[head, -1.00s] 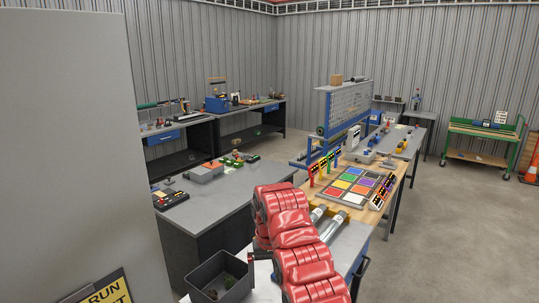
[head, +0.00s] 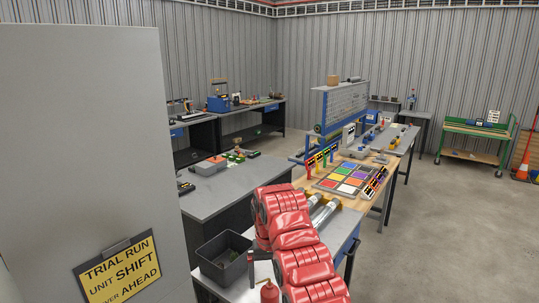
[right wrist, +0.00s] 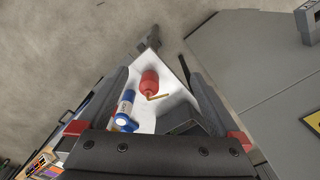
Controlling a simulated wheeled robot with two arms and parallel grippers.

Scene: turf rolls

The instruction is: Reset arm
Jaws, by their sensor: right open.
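My right arm, with red padded links, reaches up from the bottom middle of the head view and folds back. Its dark gripper (head: 254,257) shows small at the left of the arm, near the open bin. In the right wrist view the gripper (right wrist: 158,76) has its two fingers wide apart with nothing held between them. Beyond the fingers, a red bottle (right wrist: 150,82) and a blue-and-white cylinder (right wrist: 125,109) show over a white surface. The red bottle also shows at the bottom of the head view (head: 269,292). My left gripper is not in view.
A dark bin (head: 226,262) stands beside my right arm. A grey panel with a yellow sign (head: 120,268) fills the left side. A workbench with a colored grid board (head: 347,180) stands ahead. Open floor (head: 450,235) lies at right.

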